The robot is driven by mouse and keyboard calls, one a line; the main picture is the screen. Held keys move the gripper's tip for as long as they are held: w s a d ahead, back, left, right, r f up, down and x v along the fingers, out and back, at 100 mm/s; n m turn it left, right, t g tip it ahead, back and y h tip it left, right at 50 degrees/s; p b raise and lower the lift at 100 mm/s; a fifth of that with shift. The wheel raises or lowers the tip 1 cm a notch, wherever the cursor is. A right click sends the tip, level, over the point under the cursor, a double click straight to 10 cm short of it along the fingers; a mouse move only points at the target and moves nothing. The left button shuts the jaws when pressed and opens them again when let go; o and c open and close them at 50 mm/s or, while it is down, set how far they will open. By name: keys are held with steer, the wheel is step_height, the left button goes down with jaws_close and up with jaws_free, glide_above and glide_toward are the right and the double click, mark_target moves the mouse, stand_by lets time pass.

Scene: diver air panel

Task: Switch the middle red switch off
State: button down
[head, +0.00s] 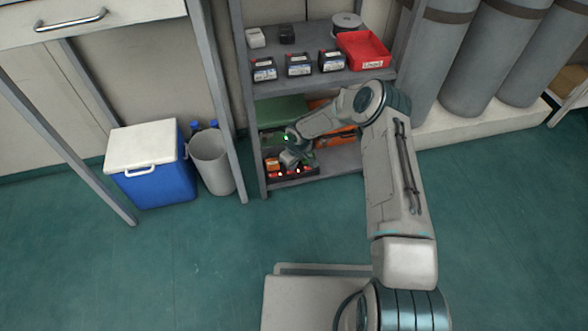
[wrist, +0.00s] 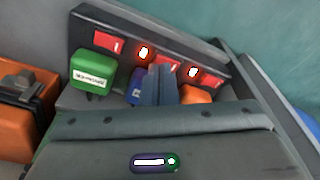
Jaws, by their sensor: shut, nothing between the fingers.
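A dark strip (wrist: 185,48) with red switches runs across the upper wrist view. The left red switch (wrist: 106,42), the middle red switch (wrist: 170,63) and the right red switch (wrist: 212,80) show on it. Two lights glow between them. In the head view the strip (head: 310,175) is low on the shelf unit. My gripper (wrist: 161,72) is shut and empty. Its fingertips are at the middle switch and cover part of its left side; I cannot tell whether they touch. In the head view my gripper (head: 293,163) is small above the strip.
A green block (wrist: 95,71), a blue thing (wrist: 135,88) and an orange thing (wrist: 197,95) sit by the strip. An orange case (wrist: 28,110) is at the left. The shelf above holds black boxes (head: 299,65) and a red tray (head: 364,51). A cooler (head: 152,180) stands left.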

steer(key=shift+f, duration=0.35)
steer(key=shift+r+p, duration=1.9)
steer(key=shift+r, duration=1.65)
